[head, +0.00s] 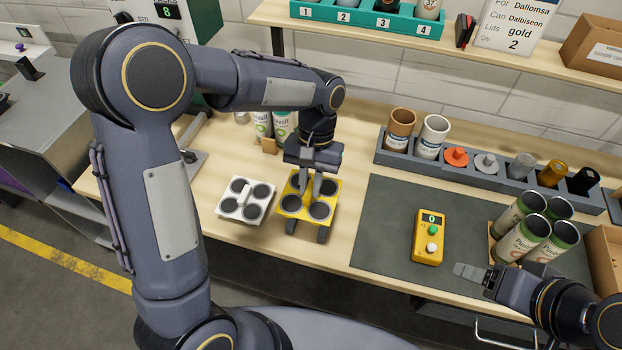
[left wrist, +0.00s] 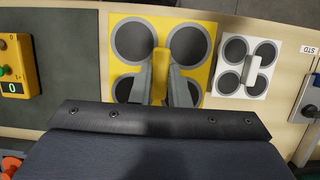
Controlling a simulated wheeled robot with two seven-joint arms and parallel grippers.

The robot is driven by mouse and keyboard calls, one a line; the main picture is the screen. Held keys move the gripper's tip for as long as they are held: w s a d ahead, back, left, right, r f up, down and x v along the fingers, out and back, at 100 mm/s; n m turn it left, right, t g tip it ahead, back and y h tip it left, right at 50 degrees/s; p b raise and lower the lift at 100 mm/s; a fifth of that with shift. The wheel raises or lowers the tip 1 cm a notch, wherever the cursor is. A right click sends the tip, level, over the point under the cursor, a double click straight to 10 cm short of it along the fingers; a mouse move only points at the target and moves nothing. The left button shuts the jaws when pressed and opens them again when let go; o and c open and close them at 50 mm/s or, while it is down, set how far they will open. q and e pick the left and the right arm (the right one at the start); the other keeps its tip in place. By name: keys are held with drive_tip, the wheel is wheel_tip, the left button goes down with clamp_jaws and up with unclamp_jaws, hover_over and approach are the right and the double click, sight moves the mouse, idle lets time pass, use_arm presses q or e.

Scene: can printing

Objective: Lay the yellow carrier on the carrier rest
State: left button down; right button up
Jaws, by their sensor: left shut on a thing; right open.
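The yellow carrier (head: 304,208) has several round dark openings in a square plate. My left gripper (head: 316,184) is above its middle and shut on its handle. In the left wrist view the fingers (left wrist: 160,75) pinch the yellow carrier (left wrist: 160,24) from both sides. The plate looks roughly level and holds no cans. My right gripper (head: 472,273) is open and empty near the table's front right.
A white carrier (head: 246,212) lies close at the left. Two cans (head: 283,124) stand behind. A yellow counter box (head: 428,243) is on the dark mat (head: 385,215). Several cans (head: 524,237) stand at the right. A grey rack (head: 455,173) of parts is at the back.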

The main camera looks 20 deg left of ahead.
use_arm(q)
wheel_tip(320, 180, down, 4)
drive_tip(key=b, duration=0.3)
drive_tip(key=shift+f, duration=0.45)
idle(0.9)
drive_tip(key=shift+f, duration=0.15)
drive_tip(key=shift+f+b, duration=1.25)
drive_tip(key=shift+f, duration=0.5)
